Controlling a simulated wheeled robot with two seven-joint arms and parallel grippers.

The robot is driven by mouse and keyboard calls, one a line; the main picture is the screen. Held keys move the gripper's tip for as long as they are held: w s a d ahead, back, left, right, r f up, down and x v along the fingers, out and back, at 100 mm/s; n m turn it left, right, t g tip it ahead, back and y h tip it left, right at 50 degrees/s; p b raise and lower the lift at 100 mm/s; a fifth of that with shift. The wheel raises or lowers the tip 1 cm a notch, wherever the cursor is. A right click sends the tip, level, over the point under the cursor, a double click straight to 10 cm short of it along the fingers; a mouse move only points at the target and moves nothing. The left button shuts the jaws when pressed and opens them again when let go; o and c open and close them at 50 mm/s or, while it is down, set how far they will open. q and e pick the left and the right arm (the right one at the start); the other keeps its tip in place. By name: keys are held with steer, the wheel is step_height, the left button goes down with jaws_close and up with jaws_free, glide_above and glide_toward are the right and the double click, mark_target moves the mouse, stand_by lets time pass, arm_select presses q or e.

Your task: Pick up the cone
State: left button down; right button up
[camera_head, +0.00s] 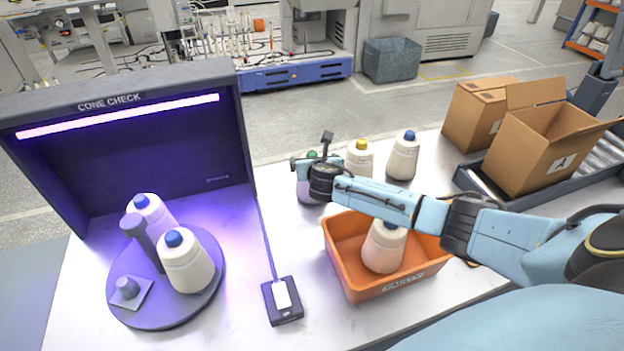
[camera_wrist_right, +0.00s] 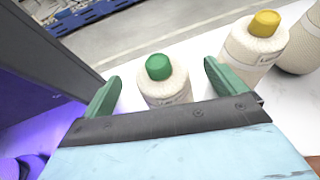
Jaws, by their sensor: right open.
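A white cone with a green tip (camera_head: 309,192) stands on the table behind the orange bin, partly hidden by my right gripper (camera_head: 312,156). In the right wrist view the same green-tipped cone (camera_wrist_right: 166,90) stands upright between the two spread green fingers of the open gripper (camera_wrist_right: 165,88). I see gaps between the fingers and the cone. A yellow-tipped cone (camera_head: 359,160) stands just to its right; it also shows in the wrist view (camera_wrist_right: 249,52). A blue-tipped cone (camera_head: 403,160) stands further right. My left gripper is out of view.
An orange bin (camera_head: 350,283) holds one blue-tipped cone (camera_head: 385,248) below my right arm. A round turntable (camera_head: 206,303) in the dark cone check booth (camera_head: 160,150) carries two blue-tipped cones. A small black device (camera_head: 283,313) lies between. Cardboard boxes (camera_head: 535,155) stand at right.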

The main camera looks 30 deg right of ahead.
steer(key=shift+f+b+x, duration=0.2)
steer(key=shift+b+x, duration=0.5)
steer(key=shift+x, duration=1.75)
steer(key=shift+w+f, duration=0.25)
steer(key=shift+w, duration=0.15)
steer(key=c, duration=1.7)
steer(key=shift+o, duration=0.2)
step_height(320, 180, up, 10)
steer(key=shift+r+p, duration=0.1)
steer(key=shift+p, duration=0.9)
steer(key=shift+d, duration=0.1)
